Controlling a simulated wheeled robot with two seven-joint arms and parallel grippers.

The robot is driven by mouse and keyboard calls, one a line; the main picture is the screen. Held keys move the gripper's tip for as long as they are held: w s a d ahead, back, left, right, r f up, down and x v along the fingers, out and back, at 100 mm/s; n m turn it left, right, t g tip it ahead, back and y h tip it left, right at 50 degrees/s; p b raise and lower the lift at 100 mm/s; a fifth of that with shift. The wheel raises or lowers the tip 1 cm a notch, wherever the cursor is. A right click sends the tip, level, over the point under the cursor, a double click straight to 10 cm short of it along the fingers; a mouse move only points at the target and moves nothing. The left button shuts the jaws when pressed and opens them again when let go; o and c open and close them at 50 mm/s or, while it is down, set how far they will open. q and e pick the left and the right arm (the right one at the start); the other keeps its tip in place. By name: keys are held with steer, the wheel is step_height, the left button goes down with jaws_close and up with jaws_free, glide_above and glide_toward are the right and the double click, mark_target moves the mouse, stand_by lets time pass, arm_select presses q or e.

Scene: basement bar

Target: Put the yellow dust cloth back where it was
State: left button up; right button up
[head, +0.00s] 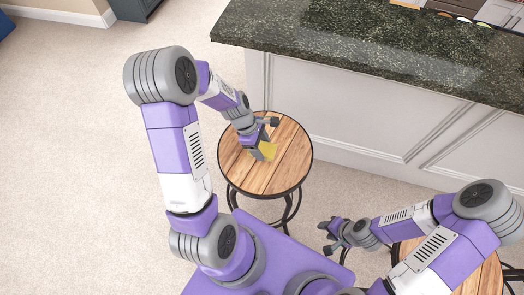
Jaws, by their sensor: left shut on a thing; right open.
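The yellow dust cloth (267,151) is at my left gripper (262,147), over the round wooden top of a stool (285,175). My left gripper is shut on the cloth and hides part of it. I cannot tell whether the cloth touches the stool top. My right gripper (329,236) is open and empty, low at the lower right, beside a second stool.
A second wooden stool (487,280) stands at the lower right, partly under my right arm. A bar counter with a dark granite top (350,50) and white panels (330,110) stands behind the stools. Carpet (60,150) at the left is clear.

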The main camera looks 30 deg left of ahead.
mark_target(262, 151)
arm_select(q)
step_height(262, 151, down, 4)
steer(key=shift+r+b, duration=0.15)
steer(key=shift+b, duration=0.4)
steer(key=shift+r, duration=0.1)
steer(key=o, duration=0.6)
steer(key=shift+f, duration=0.2)
steer(key=o, duration=0.5)
steer(key=shift+r, duration=0.2)
steer(key=p+v, duration=0.3)
steer(key=v, duration=0.9)
